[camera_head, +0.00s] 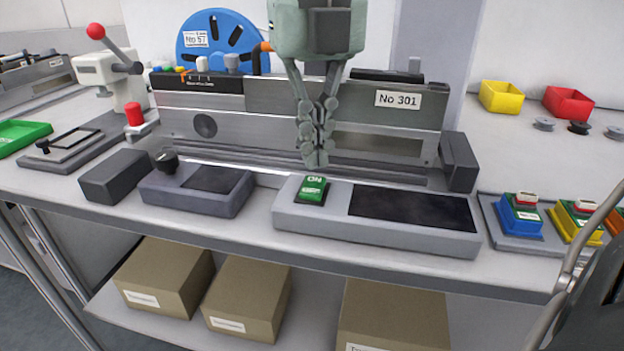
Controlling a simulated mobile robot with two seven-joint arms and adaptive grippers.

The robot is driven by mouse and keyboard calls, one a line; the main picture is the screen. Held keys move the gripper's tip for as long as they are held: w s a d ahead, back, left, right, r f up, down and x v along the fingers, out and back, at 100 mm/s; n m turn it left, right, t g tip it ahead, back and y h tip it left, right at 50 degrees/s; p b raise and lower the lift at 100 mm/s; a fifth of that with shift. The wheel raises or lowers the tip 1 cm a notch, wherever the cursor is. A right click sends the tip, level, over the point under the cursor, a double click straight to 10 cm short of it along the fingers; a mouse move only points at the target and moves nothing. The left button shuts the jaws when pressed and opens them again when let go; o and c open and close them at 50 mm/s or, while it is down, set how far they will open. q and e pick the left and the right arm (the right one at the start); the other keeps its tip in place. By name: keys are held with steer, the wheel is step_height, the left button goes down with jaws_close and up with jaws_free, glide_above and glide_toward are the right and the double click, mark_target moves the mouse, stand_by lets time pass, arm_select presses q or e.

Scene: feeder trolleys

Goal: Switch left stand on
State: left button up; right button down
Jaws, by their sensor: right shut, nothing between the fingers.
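The stand (375,212) at the front of the table is a light grey box with a dark flat panel on its right part. A green rocker switch (313,190) marked "ON" sits at its left end. My right gripper (317,160) points down from above, just over and behind the green switch. Its fingers are shut and empty, and a small gap seems to show between the tips and the switch. Which way the rocker is tilted is hard to tell. My left gripper is not in view.
A feeder machine labelled "No 301" (397,99) stands behind the gripper, with a blue reel (218,22) behind it. A grey box with a black knob (196,188) is left of the stand. Cardboard boxes (247,297) fill the shelf below.

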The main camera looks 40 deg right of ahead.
mark_target(315, 178)
stand_by(0.4)
steer(key=shift+f+b, duration=1.2)
steer(key=shift+f, duration=0.05)
stand_by(0.4)
steer(key=shift+r+p, duration=2.4)
steer(key=shift+r, duration=1.2)
